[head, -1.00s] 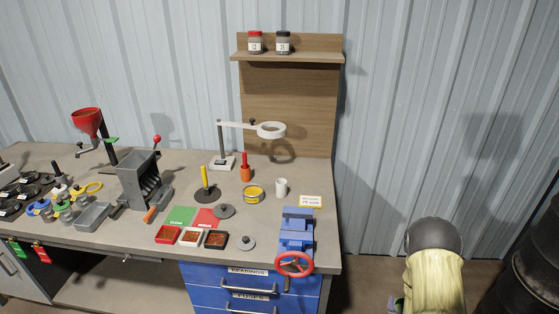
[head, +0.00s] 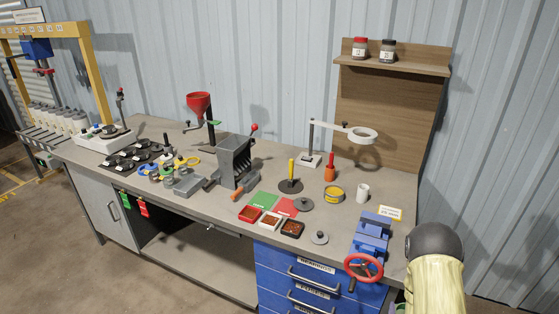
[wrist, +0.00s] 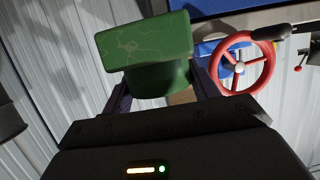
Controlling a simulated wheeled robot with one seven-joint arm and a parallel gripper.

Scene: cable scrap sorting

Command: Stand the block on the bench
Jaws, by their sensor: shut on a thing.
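A green block (wrist: 150,42) fills the upper middle of the wrist view. It has a broad slab with light scratches and a narrower rounded part beside it. My gripper (wrist: 160,90) is shut on the narrower part, a finger on each side. The head view shows my arm at the lower right, beside the bench's right end, but the gripper and block are not clear there. The bench (head: 340,217) runs across the head view with its grey top.
A blue vise (head: 370,232) with a red handwheel (wrist: 240,65) stands at the bench's right end. Small bare patches lie near the front edge.

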